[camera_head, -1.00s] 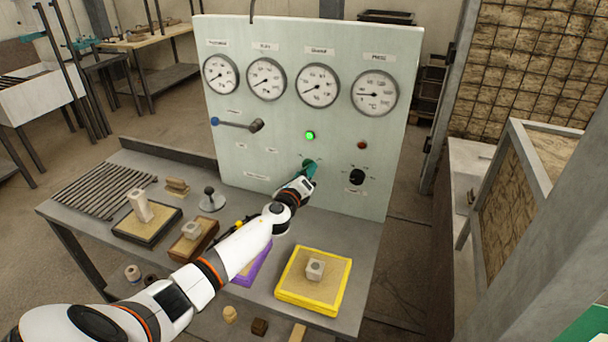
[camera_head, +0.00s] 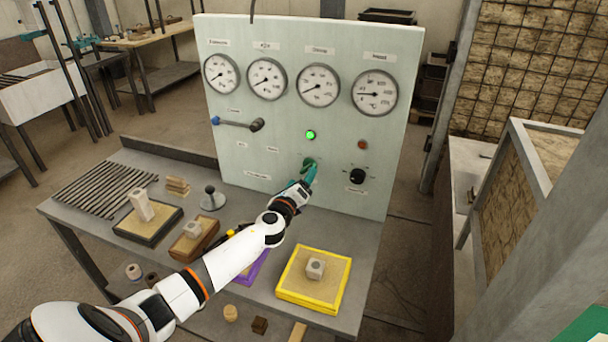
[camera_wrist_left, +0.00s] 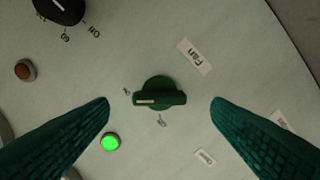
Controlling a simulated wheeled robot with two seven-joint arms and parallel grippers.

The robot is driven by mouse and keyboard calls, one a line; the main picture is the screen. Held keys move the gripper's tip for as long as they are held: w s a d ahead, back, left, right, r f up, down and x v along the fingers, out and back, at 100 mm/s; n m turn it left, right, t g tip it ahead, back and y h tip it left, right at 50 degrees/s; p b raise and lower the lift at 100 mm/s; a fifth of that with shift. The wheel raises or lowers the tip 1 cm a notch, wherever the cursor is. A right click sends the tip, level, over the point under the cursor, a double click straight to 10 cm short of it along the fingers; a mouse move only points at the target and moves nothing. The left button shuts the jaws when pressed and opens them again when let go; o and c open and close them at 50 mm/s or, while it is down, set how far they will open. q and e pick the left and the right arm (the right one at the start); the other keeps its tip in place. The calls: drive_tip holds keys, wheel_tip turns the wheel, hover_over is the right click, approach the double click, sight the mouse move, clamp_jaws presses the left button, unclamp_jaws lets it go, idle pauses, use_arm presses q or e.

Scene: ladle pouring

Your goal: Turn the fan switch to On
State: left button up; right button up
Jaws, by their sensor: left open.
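The fan switch is a green knob (camera_wrist_left: 158,94) on the pale upright panel, beside a label reading Fan (camera_wrist_left: 195,57). In the left wrist view its white mark points left, toward a small label too blurred to read; a second small label lies below it. In the head view the knob (camera_head: 309,162) is partly hidden by my gripper. My left gripper (camera_head: 308,178) is open, its green fingertips apart on either side of the knob with clear gaps. It also shows in the left wrist view (camera_wrist_left: 160,102). My right gripper is not in view.
A lit green lamp (camera_head: 310,134), a red lamp (camera_head: 362,145) and a black dial (camera_head: 357,176) are close to the switch. A lever (camera_head: 237,124) sits at the panel's left, below several gauges. Below my arm, the table holds a yellow-framed mould (camera_head: 309,298) and other moulds.

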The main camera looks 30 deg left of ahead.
use_arm(q)
drive_tip(key=v, duration=0.4)
idle(0.5)
